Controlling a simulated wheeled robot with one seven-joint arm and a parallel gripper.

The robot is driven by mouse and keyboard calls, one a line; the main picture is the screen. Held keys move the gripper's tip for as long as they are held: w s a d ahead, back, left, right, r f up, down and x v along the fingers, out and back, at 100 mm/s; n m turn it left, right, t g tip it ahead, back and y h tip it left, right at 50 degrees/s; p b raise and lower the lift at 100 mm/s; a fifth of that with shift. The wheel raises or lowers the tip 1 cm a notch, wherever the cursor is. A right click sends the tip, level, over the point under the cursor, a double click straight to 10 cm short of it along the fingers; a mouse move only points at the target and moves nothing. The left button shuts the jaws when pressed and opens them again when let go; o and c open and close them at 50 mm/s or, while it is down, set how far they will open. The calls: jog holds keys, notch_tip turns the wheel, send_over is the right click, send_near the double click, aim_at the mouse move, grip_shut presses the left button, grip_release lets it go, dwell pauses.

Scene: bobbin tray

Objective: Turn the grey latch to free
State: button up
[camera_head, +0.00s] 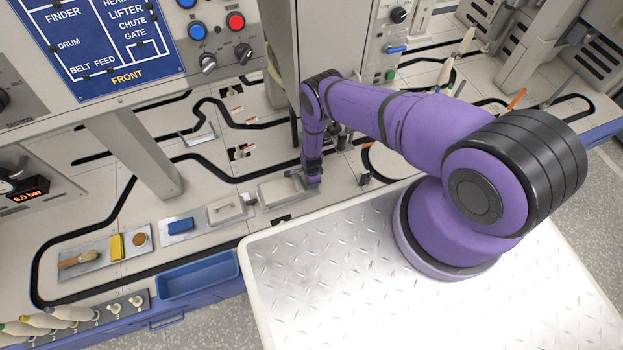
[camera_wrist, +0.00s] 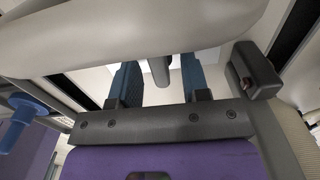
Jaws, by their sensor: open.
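My gripper (camera_wrist: 158,64) is open, its two dark blue finger pads apart. A small grey rounded peg (camera_wrist: 160,72) shows in the gap between the fingers in the wrist view, and I see no clear contact. It may be part of the grey latch, but I cannot tell for sure. In the head view, my gripper (camera_head: 312,172) points down by a pale grey plate (camera_head: 280,194) on the bench. My arm hides what lies directly under and behind it, and I cannot make out the latch there.
A large pale rounded body (camera_wrist: 130,40) crosses close above the fingers in the wrist view. A dark block (camera_wrist: 255,70) stands to their right, a blue knob (camera_wrist: 32,108) to their left. In the head view, a grey column (camera_head: 307,40) stands behind my gripper; a blue bin (camera_head: 198,278) sits front left.

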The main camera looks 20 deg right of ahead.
jog(key=shift+c, duration=0.2)
grip_shut()
jog(key=shift+n, duration=0.3)
jog(key=n, duration=0.3)
jog(key=shift+n, duration=0.3)
jog(key=n, duration=0.4)
jog(key=shift+n, duration=0.3)
jog(key=n, duration=0.9)
